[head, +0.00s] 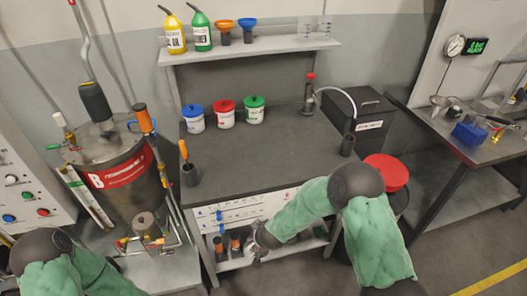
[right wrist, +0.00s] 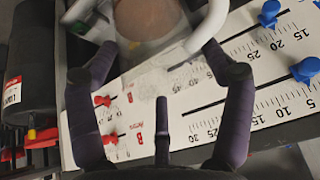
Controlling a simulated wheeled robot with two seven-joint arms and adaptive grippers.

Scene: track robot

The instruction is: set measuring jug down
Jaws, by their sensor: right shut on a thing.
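The measuring jug shows in the right wrist view as a clear vessel (right wrist: 150,62) with a pale curved handle (right wrist: 212,20) and brownish contents, cut off by the top edge. My right gripper (right wrist: 148,58) is shut on it, with one dark finger on each side. In the head view my right gripper (head: 258,243) is low at the workbench's front, by the white scale panel (head: 225,212). The jug is small and mostly hidden there. My left arm shows only in the bottom left corner, and its gripper is out of the picture.
The grey bench top (head: 265,165) has a clear middle. Blue, red and green lidded tubs (head: 224,115) stand at its back, an orange-handled tool in a holder (head: 189,172) at left, a dark cup (head: 347,146) at right. A red-banded tank (head: 120,172) stands left.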

